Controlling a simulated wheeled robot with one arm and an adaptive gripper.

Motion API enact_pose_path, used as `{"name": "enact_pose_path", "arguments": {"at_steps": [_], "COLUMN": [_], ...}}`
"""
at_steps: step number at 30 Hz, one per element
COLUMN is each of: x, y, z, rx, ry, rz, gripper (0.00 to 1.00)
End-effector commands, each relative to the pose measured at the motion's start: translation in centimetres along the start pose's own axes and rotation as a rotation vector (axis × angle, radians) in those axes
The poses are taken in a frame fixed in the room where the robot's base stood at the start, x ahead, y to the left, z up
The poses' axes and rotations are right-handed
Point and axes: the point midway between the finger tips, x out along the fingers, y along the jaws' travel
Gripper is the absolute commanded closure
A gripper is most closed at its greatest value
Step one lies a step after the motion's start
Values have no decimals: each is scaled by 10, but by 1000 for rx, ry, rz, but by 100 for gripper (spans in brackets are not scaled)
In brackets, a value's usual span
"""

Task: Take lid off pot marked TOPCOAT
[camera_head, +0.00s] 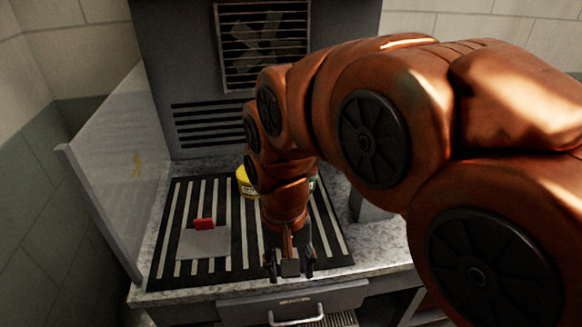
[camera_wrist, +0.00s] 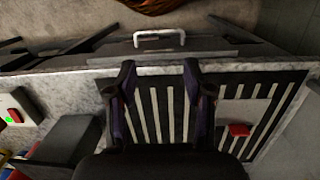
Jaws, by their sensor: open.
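A yellow pot (camera_head: 246,182) with a small label stands at the back of the striped mat. My arm hides much of it, and I cannot read the label. No pot marked TOPCOAT can be made out. My gripper (camera_head: 290,270) is above the front part of the mat, in front of the yellow pot and apart from it. In the wrist view my gripper (camera_wrist: 160,85) is open, with only striped mat between its fingers.
The striped mat (camera_head: 163,255) lies on a speckled bench. A grey plate (camera_head: 202,245) with a red block (camera_head: 204,224) lies at its left. A clear panel (camera_head: 110,165) stands at left. A drawer handle (camera_head: 297,318) is in front. A red switch (camera_wrist: 15,116) shows in the wrist view.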

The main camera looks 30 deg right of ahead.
Motion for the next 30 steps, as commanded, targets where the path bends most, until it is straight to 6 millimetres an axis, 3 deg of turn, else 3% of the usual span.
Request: {"name": "enact_pose_path", "arguments": {"at_steps": [1, 14, 22, 30], "x": [-8, -59, -73, -75], "y": [-3, -3, 16, 47], "z": [-19, -160, -247, -326], "rx": [93, 920, 1438, 1943], "ry": [5, 29, 33, 23], "rz": [-4, -46, -83, -126], "gripper": [48, 48, 48, 48]}}
